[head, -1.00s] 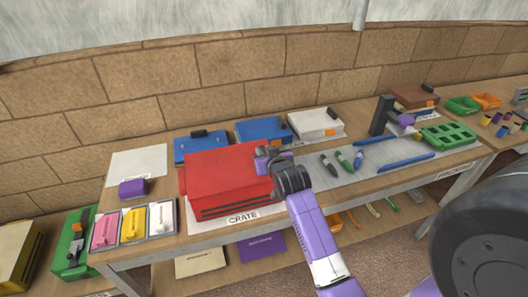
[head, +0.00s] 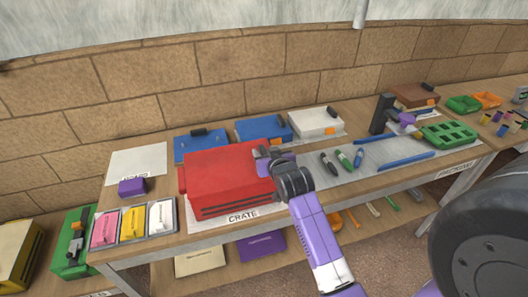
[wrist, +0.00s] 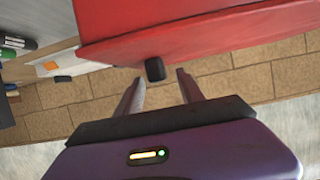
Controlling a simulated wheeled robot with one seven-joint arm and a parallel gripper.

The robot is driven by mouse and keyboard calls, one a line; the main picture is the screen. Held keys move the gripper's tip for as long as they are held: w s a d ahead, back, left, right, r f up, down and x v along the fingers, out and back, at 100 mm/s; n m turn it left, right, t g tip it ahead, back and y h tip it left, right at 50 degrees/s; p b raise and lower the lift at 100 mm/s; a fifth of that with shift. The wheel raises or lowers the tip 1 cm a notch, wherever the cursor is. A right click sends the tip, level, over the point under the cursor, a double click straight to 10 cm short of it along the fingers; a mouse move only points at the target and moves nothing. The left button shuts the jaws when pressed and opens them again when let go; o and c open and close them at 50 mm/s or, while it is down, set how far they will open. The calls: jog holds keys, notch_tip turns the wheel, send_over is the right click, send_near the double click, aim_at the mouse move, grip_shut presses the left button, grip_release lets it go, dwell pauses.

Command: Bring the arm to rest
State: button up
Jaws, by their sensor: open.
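My gripper (wrist: 160,88) is open, with its two fingers apart in the wrist view. A small black knob or handle (wrist: 155,69) shows between and beyond the fingertips, against the red crate (wrist: 200,25). I cannot tell whether the fingers touch it. In the head view my purple arm reaches up from the lower right, and the gripper (head: 262,160) is at the right end of the red crate (head: 225,172). The crate sits on the workbench above a paper label reading "CRATE" (head: 243,216).
Blue boxes (head: 200,147) and a white box (head: 315,123) stand behind the crate. Pink, yellow and white items in trays (head: 133,225) are to its left. Markers (head: 344,159), a dark stand (head: 381,114) and a green rack (head: 449,134) are to the right.

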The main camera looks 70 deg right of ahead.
jog(key=v, duration=0.5)
jog(key=shift+s+a+r+b, duration=0.15)
jog(key=shift+s+a+b, duration=0.05)
jog(key=shift+a+b, duration=0.1)
jog(key=shift+s+a+r, duration=0.1)
jog(key=shift+r, duration=0.1)
notch_tip(320, 180, up, 5)
jog(key=t+h, duration=0.1)
jog(key=t, duration=0.1)
jog(key=s+a+n+t+y, duration=0.3)
jog(key=a+n+t, duration=0.2)
jog(key=a, duration=1.4)
jog(key=s+a+f+n+y, duration=0.1)
jog(key=s+a+n+y, duration=0.1)
jog(key=s+a+y, duration=0.2)
jog(key=s+a+f+n+g+y, duration=0.1)
jog(key=s+a+f+n+y, duration=0.1)
jog(key=s+a, duration=0.9)
jog(key=a+n+y, duration=0.1)
jog(key=a+y, duration=0.1)
jog(key=a, duration=0.1)
